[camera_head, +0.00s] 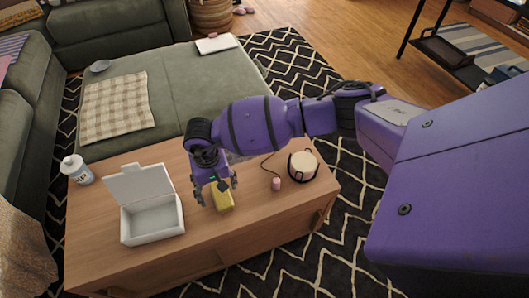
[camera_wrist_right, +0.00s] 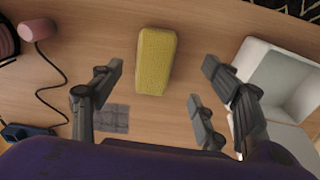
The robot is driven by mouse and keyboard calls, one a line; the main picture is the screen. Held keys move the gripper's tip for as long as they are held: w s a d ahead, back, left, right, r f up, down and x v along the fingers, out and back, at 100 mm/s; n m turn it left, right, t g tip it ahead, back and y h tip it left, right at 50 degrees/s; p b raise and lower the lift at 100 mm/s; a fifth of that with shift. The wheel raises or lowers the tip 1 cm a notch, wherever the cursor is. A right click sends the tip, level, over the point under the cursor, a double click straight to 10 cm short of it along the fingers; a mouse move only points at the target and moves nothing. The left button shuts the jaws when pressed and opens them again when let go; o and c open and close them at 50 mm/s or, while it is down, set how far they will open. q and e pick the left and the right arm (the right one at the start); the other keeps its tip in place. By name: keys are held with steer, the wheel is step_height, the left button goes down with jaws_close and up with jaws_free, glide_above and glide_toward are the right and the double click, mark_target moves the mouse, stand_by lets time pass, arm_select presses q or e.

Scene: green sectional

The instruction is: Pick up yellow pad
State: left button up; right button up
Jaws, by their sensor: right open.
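The yellow pad (camera_head: 222,199) is a small rounded block lying on the wooden table (camera_head: 185,248), to the right of the white box. My right gripper (camera_head: 214,192) is above it with its fingers pointing down. In the right wrist view the yellow pad (camera_wrist_right: 156,61) lies upper centre, just beyond the open fingertips of my right gripper (camera_wrist_right: 160,80). Nothing is between the fingers' tips, and no contact with the pad shows. My left gripper is in neither view.
An open white box (camera_head: 151,218) stands to the left of the pad. A white bottle (camera_head: 76,170) is at the table's left end. A pink cylinder (camera_head: 276,184) and a round cream object (camera_head: 302,165) with a dark cord stand to the right. The table's front strip is clear.

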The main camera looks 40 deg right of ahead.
mark_target(222, 198)
steer(key=shift+f, duration=0.1)
steer(key=f, duration=0.4)
steer(key=f+b, duration=0.1)
steer(key=f, duration=0.1)
steer(key=shift+s+d+f, duration=0.15)
steer(key=shift+d+f, duration=0.1)
steer(key=shift+d, duration=0.05)
steer(key=shift+f, duration=0.5)
steer(key=shift+c, duration=0.9)
steer(key=c, duration=1.1)
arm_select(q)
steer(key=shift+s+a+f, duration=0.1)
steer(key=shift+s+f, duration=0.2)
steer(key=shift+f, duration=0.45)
arm_select(e)
steer(key=shift+o, duration=0.2)
steer(key=shift+r, duration=0.1)
